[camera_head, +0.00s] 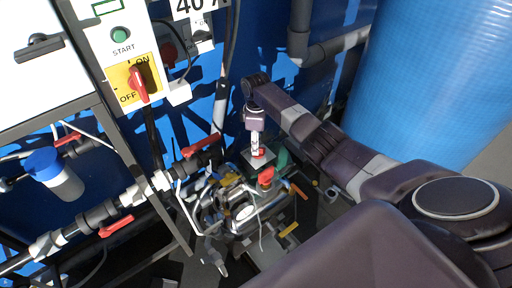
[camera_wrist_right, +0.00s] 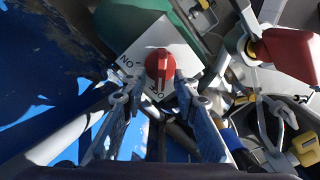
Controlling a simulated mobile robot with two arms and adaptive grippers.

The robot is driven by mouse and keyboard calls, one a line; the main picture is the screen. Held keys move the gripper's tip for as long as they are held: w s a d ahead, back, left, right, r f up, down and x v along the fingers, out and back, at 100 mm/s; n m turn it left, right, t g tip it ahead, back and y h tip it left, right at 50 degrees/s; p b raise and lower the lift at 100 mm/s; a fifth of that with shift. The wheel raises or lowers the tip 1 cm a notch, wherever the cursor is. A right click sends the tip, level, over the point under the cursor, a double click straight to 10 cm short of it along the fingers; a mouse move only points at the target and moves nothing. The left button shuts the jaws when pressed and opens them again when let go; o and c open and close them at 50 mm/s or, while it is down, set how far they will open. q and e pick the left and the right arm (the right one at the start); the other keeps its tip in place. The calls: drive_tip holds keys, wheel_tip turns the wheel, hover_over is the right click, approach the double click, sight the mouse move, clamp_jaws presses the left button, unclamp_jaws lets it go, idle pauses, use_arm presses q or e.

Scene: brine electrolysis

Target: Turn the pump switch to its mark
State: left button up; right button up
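A red rotary switch (camera_wrist_right: 159,66) sits on a white square plate (camera_wrist_right: 130,62) straight ahead of my right gripper. ON is printed on the plate to the knob's left, upside down in the right wrist view, with more lettering below the knob, partly hidden. In the head view the plate (camera_head: 247,155) and a bit of the red knob (camera_head: 259,154) show just under my right gripper (camera_head: 256,146). In the right wrist view my right gripper (camera_wrist_right: 152,92) is open, its fingers apart just below the knob. I cannot tell whether they touch it. My left gripper is not in view.
A yellow panel (camera_head: 116,79) with another red ON/OFF switch (camera_head: 138,86) and a green START button (camera_head: 120,34) stand at upper left. Pipes with red-handled valves (camera_head: 116,226) run lower left. A red handle (camera_wrist_right: 290,53) sits right of the plate. A blue tank (camera_head: 430,80) stands right.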

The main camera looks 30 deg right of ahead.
wheel_tip(320, 180, up, 10)
idle(0.3)
drive_tip(key=shift+s+f, duration=0.1)
idle(0.4)
